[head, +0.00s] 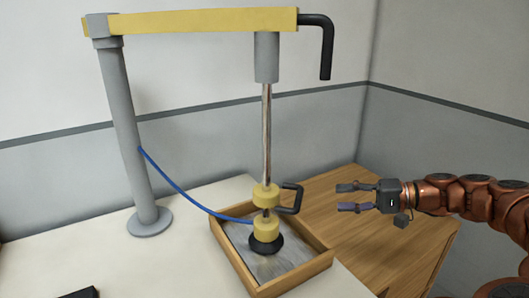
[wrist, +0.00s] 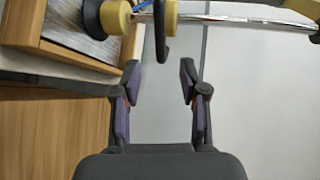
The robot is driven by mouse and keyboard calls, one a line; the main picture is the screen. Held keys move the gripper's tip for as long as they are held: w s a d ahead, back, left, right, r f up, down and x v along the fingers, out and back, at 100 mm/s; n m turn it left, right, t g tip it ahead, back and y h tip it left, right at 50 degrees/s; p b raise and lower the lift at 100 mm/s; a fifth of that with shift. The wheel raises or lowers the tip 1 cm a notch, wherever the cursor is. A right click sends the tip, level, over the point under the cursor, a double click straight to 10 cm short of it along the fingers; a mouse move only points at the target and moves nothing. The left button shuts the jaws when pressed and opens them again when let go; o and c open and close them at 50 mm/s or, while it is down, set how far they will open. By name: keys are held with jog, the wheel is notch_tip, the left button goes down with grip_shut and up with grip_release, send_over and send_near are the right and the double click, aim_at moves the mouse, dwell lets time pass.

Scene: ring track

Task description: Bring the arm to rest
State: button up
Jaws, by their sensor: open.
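My gripper (head: 355,197) is open and empty at the right in the head view, above the wooden table. My orange-brown arm reaches in from the right edge. In the wrist view my gripper (wrist: 158,82) shows its two fingers apart with nothing between them. A black handle (head: 291,197) on a yellow collar (head: 265,195) is just left of the fingertips in the head view, apart from them. In the wrist view the handle (wrist: 161,35) lies ahead of the gap between the fingers.
A grey post (head: 130,140) carries a yellow beam (head: 200,20) with a black crank at its end. A metal rod (head: 266,130) hangs down to a wooden tray (head: 317,265). A blue hose (head: 180,190) runs to the lower yellow part. Walls meet behind the wooden table (head: 385,245).

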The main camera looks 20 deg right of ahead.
jog(key=s+a+r+n+g+h+p, duration=0.15)
jog(key=s+a+n+g, duration=0.35)
jog(key=a, duration=0.6)
jog(key=s+a+n+g+h+p, duration=0.1)
jog(key=s+a+g+h+p, duration=0.15)
jog(key=s+a, duration=0.55)
jog(key=s+d+f+g+h+p, duration=0.1)
jog(key=s+f+h, duration=0.1)
jog(key=s+h, duration=0.2)
jog(key=s+d+f+g+h+p, duration=0.1)
jog(key=s+h, duration=0.4)
jog(key=s, duration=0.6)
notch_tip(320, 180, down, 2)
jog(key=shift+s+d+f+h+p, duration=0.2)
jog(key=shift+f+h+p, duration=0.1)
jog(key=shift+p, duration=0.15)
jog(key=shift+a, duration=0.1)
